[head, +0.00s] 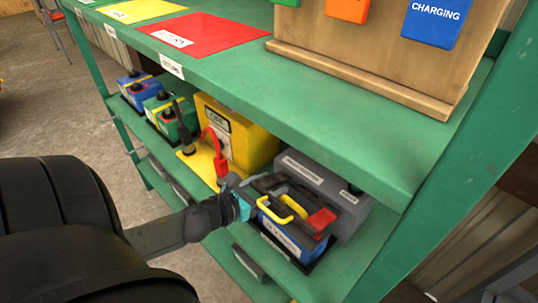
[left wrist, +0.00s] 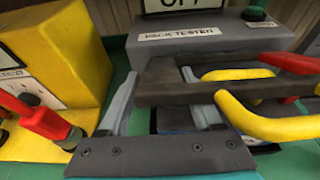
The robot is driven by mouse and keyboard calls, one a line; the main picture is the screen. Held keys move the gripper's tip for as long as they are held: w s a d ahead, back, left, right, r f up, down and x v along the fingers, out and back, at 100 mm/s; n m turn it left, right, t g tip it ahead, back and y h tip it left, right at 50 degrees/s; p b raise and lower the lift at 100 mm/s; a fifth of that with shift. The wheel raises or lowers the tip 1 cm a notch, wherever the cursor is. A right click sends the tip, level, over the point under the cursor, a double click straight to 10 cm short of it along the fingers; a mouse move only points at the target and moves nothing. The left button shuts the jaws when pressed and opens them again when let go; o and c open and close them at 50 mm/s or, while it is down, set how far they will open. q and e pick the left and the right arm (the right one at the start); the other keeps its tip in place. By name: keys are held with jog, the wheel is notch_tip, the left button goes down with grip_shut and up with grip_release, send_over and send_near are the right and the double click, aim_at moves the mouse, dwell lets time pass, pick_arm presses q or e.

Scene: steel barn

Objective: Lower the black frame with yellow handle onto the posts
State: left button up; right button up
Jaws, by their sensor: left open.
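The black frame (head: 270,183) with its yellow handle (head: 295,207) is over a blue battery (head: 287,233) on the lower shelf. In the left wrist view the frame's dark bar (left wrist: 160,90) crosses the right part of the picture, with the yellow handle (left wrist: 265,122) in front. A red part (head: 321,219) is at the frame's right end. The posts are hidden or too small to make out, so I cannot tell whether the frame is seated. My left gripper (head: 245,192) is open at the frame's left end; its right finger overlaps the bar in the left wrist view.
A grey pack tester (head: 320,187) stands close behind the battery. A yellow box (head: 238,135) with a red clamp (head: 221,168) is to its left, then green (head: 170,118) and blue (head: 141,92) batteries. The green upper shelf (head: 340,120) overhangs these things.

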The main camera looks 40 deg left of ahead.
pick_arm(q)
jog(key=shift+d, duration=0.3)
pick_arm(e)
jog(key=shift+w, duration=0.15)
pick_arm(q)
jog(key=shift+s, duration=0.1)
jog(key=shift+s+r, duration=0.15)
jog(key=shift+s, duration=0.2)
jog(key=p+v, duration=0.1)
jog(key=v, duration=1.3)
jog(key=shift+a, duration=0.35)
pick_arm(e)
jog(key=shift+s+a+r, duration=0.2)
jog(key=shift+s+r, duration=0.05)
jog(key=shift+r, duration=0.2)
pick_arm(q)
jog(key=shift+s+r, duration=0.1)
pick_arm(e)
jog(key=shift+w, duration=0.2)
